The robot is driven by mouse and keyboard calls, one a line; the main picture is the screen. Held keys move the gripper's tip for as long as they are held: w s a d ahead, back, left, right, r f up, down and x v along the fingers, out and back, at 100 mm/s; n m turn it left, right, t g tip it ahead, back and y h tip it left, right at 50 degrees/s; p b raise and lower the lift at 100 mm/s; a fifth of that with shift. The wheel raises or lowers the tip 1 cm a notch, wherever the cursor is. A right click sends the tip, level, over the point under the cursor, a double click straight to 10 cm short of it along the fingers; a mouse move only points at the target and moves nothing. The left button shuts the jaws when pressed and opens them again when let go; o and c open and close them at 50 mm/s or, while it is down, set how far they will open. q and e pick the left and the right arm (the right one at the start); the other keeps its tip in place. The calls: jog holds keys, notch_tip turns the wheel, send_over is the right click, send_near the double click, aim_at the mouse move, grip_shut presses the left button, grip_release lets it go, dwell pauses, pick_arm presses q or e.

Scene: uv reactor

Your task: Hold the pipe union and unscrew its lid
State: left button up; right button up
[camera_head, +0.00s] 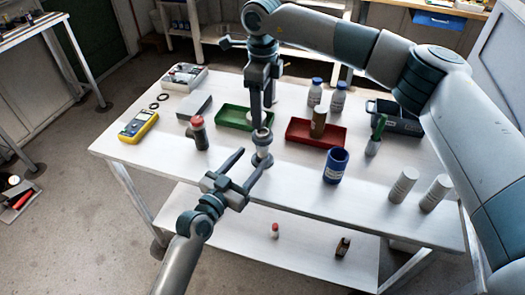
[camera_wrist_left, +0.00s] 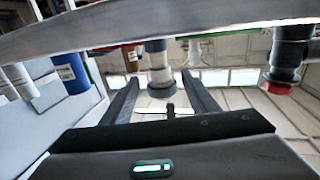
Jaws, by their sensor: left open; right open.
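The pipe union (camera_head: 262,158) stands upright on the white table, a small grey fitting with a wider pale lid (camera_head: 262,138) on top. My left gripper (camera_head: 254,157) is open, low at the table's front side, its fingers pointing at the union with the fingertips close to it. In the left wrist view, which is upside down, the union (camera_wrist_left: 158,60) shows between the two open fingers, with no contact clear. My right gripper (camera_head: 263,113) is open and points down just above the lid. I cannot tell whether its fingertips touch the lid.
A dark bottle with a red cap (camera_head: 199,137) stands left of the union. A green tray (camera_head: 232,121) and a red tray (camera_head: 300,139) lie behind. A blue cup (camera_head: 336,167) and two white cylinders (camera_head: 404,186) stand to the right.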

aim_at(259, 150)
pick_arm(q)
jog(key=shift+x, duration=3.5)
jog(key=shift+c, duration=0.2)
grip_shut()
